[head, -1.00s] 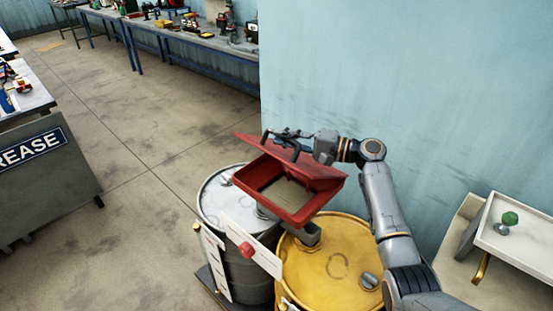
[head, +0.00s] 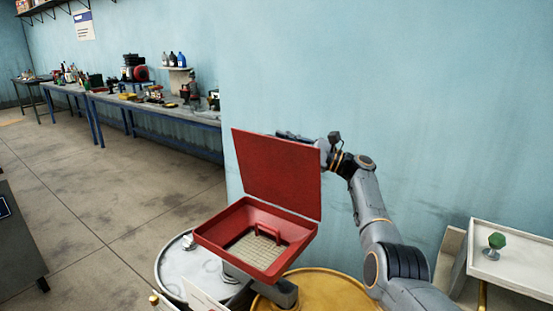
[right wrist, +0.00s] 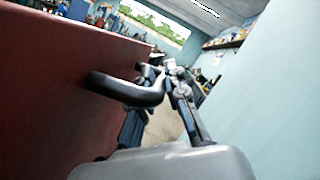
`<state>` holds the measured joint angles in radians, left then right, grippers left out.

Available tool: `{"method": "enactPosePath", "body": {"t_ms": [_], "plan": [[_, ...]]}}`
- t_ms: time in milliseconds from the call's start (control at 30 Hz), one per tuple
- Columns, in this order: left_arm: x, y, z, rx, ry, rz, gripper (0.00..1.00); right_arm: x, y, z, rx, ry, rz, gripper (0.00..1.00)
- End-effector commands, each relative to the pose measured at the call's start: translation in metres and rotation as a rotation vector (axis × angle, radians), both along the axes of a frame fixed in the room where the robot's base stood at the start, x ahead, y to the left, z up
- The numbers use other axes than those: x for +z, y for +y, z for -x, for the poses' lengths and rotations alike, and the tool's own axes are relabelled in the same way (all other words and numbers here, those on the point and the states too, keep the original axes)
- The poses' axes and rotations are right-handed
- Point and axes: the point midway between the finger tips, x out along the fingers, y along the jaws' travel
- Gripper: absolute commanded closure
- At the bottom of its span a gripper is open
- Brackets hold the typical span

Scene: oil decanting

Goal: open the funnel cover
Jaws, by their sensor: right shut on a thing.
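The red funnel (head: 215,238) stands over the drums in the head view. Its square red cover (head: 277,172) is raised to nearly upright along the far side. Inside the funnel I see a pale mesh screen (head: 258,250) with a small red handle. My right gripper (head: 290,136) is behind the raised cover, mostly hidden by it. In the right wrist view the cover (right wrist: 60,90) fills the left side, and the right gripper (right wrist: 160,90) is shut on its black handle (right wrist: 120,88). My left gripper is not in view.
A grey drum (head: 172,268) and a yellow drum (head: 330,290) stand under the funnel. The blue wall is close behind the cover. A white tray (head: 515,270) with a green-knobbed part (head: 496,241) is at the right. Floor at the left is open.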

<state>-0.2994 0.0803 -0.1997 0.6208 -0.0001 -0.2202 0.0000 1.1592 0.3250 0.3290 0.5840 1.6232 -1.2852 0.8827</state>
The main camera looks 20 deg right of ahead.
Motion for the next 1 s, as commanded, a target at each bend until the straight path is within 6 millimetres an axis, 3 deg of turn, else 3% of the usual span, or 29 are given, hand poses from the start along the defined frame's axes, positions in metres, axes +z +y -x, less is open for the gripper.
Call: {"method": "enactPosePath", "body": {"t_ms": [200,767,800,867,900,1000], "plan": [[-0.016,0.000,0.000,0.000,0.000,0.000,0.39,-0.002,-0.011,-0.007,-0.002,0.031,-0.051,1.00],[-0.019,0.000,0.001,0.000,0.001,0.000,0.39,-0.002,-0.015,-0.010,-0.003,0.046,-0.066,1.00],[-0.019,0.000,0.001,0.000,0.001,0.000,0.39,-0.002,-0.015,-0.010,-0.003,0.046,-0.066,0.81],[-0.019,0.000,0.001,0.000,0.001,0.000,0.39,-0.002,-0.015,-0.010,-0.003,0.046,-0.066,0.68],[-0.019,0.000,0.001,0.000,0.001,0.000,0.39,-0.002,-0.014,-0.010,-0.003,0.046,-0.066,0.64],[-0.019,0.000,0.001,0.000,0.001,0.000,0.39,-0.002,-0.014,-0.009,-0.002,0.046,-0.066,0.64]]}}
